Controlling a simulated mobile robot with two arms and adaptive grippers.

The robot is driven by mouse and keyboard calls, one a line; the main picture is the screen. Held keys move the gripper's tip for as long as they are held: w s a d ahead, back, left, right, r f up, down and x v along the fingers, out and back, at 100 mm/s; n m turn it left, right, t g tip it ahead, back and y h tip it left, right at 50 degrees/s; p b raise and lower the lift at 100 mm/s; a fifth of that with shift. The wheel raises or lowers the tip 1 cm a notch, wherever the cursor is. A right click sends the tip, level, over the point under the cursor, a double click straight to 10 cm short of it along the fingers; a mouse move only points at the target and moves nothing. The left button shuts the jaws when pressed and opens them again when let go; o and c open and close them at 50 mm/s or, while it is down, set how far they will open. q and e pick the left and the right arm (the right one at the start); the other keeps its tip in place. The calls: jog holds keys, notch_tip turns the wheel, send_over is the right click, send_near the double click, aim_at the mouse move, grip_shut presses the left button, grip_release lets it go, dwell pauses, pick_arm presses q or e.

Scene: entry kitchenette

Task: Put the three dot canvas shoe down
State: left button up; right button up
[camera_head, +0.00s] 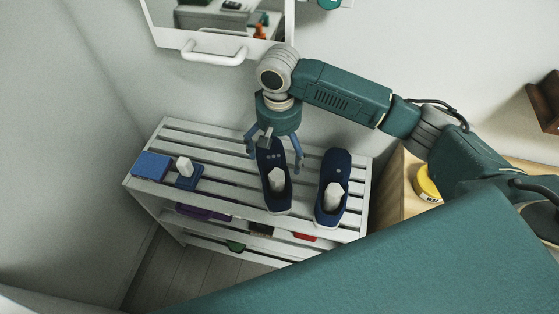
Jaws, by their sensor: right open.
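The three dot canvas shoe (276,182) is dark blue with three pale dots near its toe and a white insert in its opening. It rests on the top of the white slatted rack (225,154). My right gripper (273,152) is above the shoe's toe end. Its fingers are open, one on each side of the shoe; whether they touch it I cannot tell. A matching dark blue shoe with one dot (333,172) lies to the right on the same slats. My left gripper is not in view.
A blue box (153,165) and a blue item with a white block (188,178) sit at the rack's left. Lower shelves hold several coloured items. A mirror with a white handle (214,55) is above. A wooden unit with a yellow tin (427,184) stands right.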

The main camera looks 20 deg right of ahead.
jog(key=shift+r, duration=1.85)
